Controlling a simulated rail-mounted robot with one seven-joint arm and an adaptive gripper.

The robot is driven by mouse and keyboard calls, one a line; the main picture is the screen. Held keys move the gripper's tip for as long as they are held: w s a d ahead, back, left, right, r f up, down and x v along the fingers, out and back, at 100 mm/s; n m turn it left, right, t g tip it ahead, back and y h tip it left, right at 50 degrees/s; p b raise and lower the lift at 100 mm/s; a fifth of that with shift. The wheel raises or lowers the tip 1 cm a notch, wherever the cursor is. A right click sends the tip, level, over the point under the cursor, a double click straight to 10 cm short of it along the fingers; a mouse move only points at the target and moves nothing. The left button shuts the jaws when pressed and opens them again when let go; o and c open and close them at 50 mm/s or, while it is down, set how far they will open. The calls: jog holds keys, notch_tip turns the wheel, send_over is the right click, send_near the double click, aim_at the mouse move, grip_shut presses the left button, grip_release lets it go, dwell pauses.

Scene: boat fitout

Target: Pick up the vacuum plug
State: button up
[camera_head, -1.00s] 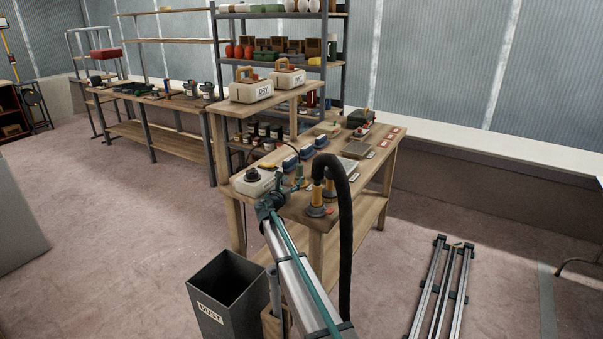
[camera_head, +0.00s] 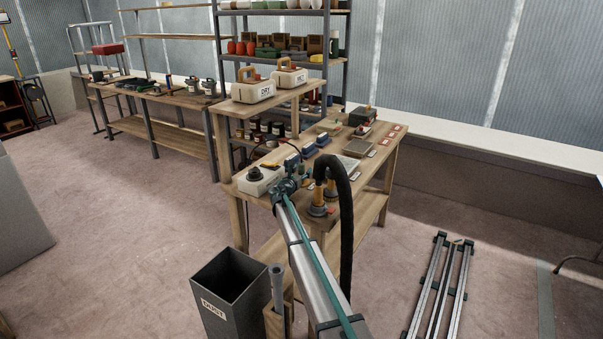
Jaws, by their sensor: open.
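I cannot single out the vacuum plug with certainty; it is too small or hidden behind my arm. My gripper (camera_head: 295,182) is open, small in view, over the near left part of the workbench (camera_head: 237,195). It is just right of a pale box with a black knob (camera_head: 258,177). One cuff (camera_head: 318,197) stands on a dark round base at the bench's near edge. I see nothing clearly held between the fingers.
Blue blocks (camera_head: 309,150) and small trays lie farther back on the bench. A raised shelf carries the DRY box (camera_head: 261,92) and another box. A dust bin (camera_head: 228,292) stands on the floor at front left. Rails (camera_head: 441,285) lie at right. Floor between is clear.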

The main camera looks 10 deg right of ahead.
aim_at(300, 166)
grip_shut()
jog(key=shift+r, duration=0.1)
dwell(0.3)
jog(key=shift+r+b, duration=0.35)
jog(key=shift+r, duration=0.15)
notch_tip(300, 166, up, 2)
jog(key=shift+s+b, duration=0.15)
jog(key=shift+b, duration=0.3)
jog(key=s+r+b, duration=0.2)
jog(key=s+r, duration=0.7)
jog(key=s, duration=0.4)
jog(key=shift+s+a+r, duration=0.25)
jog(key=shift+s+r, duration=0.15)
jog(key=shift+r, duration=0.1)
